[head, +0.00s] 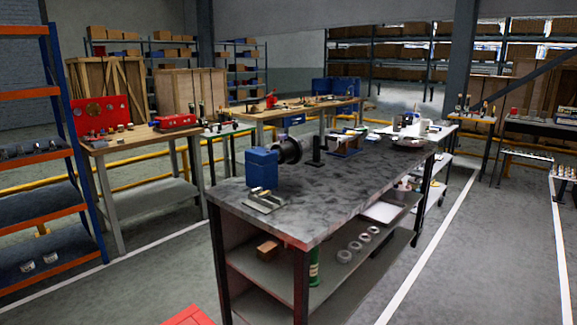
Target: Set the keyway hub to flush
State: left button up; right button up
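A dark round hub-like part (290,150) is beside a blue block-shaped unit (262,168) on the grey metal-topped bench (330,195). It may be the keyway hub, but its keyway and whether it sits flush are too small to tell. A black upright stand (317,150) is just to its right. A small metal fixture (264,200) lies in front of the blue unit, close to the bench's near left edge. Neither of my grippers shows in the head view.
The bench's lower shelf holds several metal rings (355,246), a green cylinder (314,272) and a brown box (268,249). A blue and orange rack (40,93) and a wooden bench (140,134) stand left. Floor is open to the right. Something red (183,316) shows at the bottom edge.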

aim_at(291, 150)
jog(key=i+l+u, duration=0.25)
jog(key=i+l, duration=0.15)
jog(key=l+u, duration=0.15)
jog(key=u, duration=0.25)
jog(key=l+u, duration=0.2)
jog(key=u, duration=0.2)
jog(key=l+u, duration=0.2)
jog(key=u, duration=0.2)
jog(key=l+u, duration=0.45)
jog(key=l, duration=0.25)
jog(key=k+l+u, duration=0.1)
jog(key=l, duration=0.65)
jog(key=k+l+u, duration=0.15)
jog(key=l, duration=0.25)
jog(key=k+l, duration=0.15)
jog(key=l, duration=0.2)
jog(key=u, duration=0.05)
